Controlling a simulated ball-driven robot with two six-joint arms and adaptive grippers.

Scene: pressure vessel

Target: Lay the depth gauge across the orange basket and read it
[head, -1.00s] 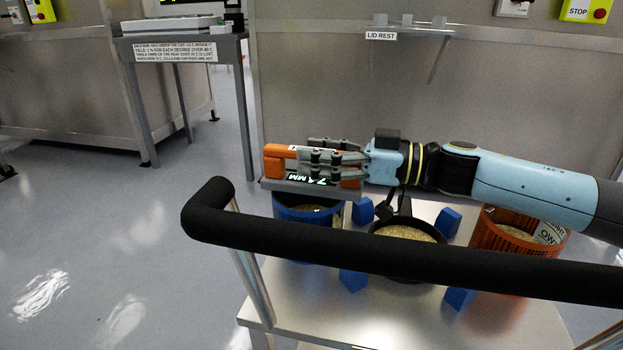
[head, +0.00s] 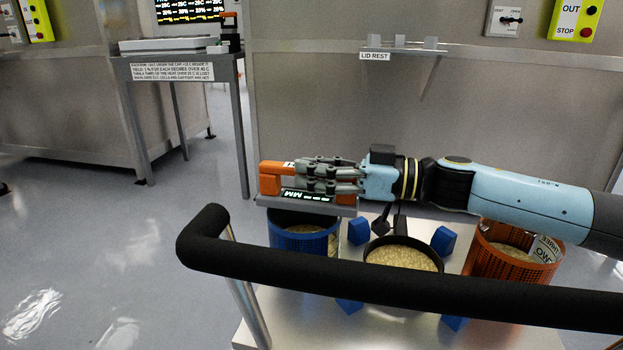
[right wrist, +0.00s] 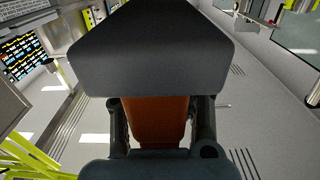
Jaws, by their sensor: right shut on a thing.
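My right gripper (head: 312,178) is shut on the depth gauge, which has an orange handle (head: 270,178) and a grey bar (head: 300,205) with a dark display. The display shows dashes and MM. The gauge is just above the blue basket (head: 305,240), apparently clear of its rim. The orange handle also shows between the fingers in the right wrist view (right wrist: 155,120). The orange basket (head: 510,258) stands at the right of the cart, with pale contents and a white label inside. My right arm passes over it, and the black rail hides part of its front. My left gripper is not in view.
A black pan (head: 402,256) with pale contents stands between the baskets, among several blue blocks (head: 443,240). A black handrail (head: 400,278) crosses in front of the steel cart top. A steel side table (head: 180,58) and a lid rest shelf (head: 405,44) are behind.

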